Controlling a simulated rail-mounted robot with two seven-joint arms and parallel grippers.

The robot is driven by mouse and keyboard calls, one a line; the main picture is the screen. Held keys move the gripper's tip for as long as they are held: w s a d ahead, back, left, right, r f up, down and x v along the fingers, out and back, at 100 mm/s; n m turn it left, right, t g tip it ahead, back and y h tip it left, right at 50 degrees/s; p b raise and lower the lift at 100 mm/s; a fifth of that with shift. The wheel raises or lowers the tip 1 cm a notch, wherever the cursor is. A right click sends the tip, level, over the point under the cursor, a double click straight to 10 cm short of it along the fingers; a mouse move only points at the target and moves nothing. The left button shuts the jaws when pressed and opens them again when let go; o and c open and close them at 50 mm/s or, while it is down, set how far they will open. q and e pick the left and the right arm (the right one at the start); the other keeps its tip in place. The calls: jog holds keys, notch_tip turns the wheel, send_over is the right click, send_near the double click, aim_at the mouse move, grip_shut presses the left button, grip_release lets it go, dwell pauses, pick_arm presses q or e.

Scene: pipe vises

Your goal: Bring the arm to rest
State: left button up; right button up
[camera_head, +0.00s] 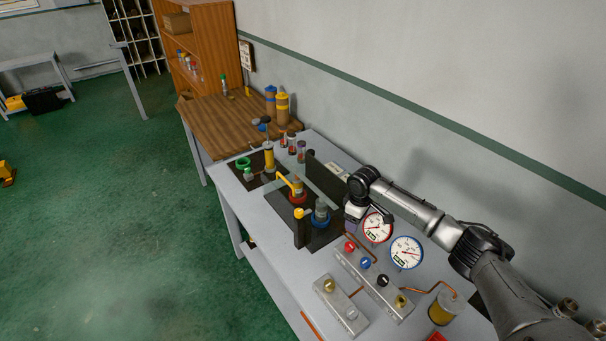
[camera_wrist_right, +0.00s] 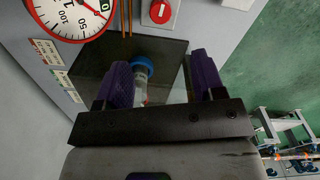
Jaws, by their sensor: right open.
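My right arm comes in from the right in the head view, with my right gripper (camera_head: 355,222) over the grey bench (camera_head: 262,212), beside the red-rimmed gauge. In the right wrist view its two purple fingers (camera_wrist_right: 160,62) stand apart. A blue-ringed vise (camera_wrist_right: 142,65) shows in the gap between them, beyond the fingers; I cannot tell how far below. In the head view the blue-ringed vise (camera_head: 320,215) and a red-ringed vise (camera_head: 298,191) with a yellow handle stand on dark plates. My left gripper is out of view.
A red-rimmed gauge (camera_head: 377,228) and a blue-rimmed gauge (camera_head: 406,252) stand close to the gripper. A valve panel (camera_head: 372,283) with coloured knobs lies in front. A dark upright plate (camera_head: 325,178) stands behind the vises. The green floor at left is mostly clear.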

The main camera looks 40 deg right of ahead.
jog(key=shift+m, duration=0.3)
jog(key=w+a+r+n+t+h, duration=0.2)
jog(key=w+a+r+t+h, duration=0.3)
jog(key=r, duration=0.5)
jog(key=s+a+n+t+y, duration=0.1)
jog(key=s+a+t, duration=0.25)
jog(key=a, duration=1.25)
jog(key=s+a+f+m+g+y, duration=0.1)
jog(key=s+a+f+g, duration=0.1)
jog(key=s+a+f, duration=0.5)
jog(key=s+a+f+m+g+y, duration=0.1)
jog(key=s+a+f+y, duration=0.15)
jog(key=s, duration=0.85)
jog(key=s+a+f+m+g+y, duration=0.15)
jog(key=s+a+f, duration=0.35)
jog(key=s, duration=0.5)
notch_tip(320, 180, up, 14)
jog(key=p, duration=1.5)
jog(key=shift+d+r+n+h, duration=0.2)
jog(key=shift+n+h, duration=0.2)
jog(key=shift+n, duration=0.05)
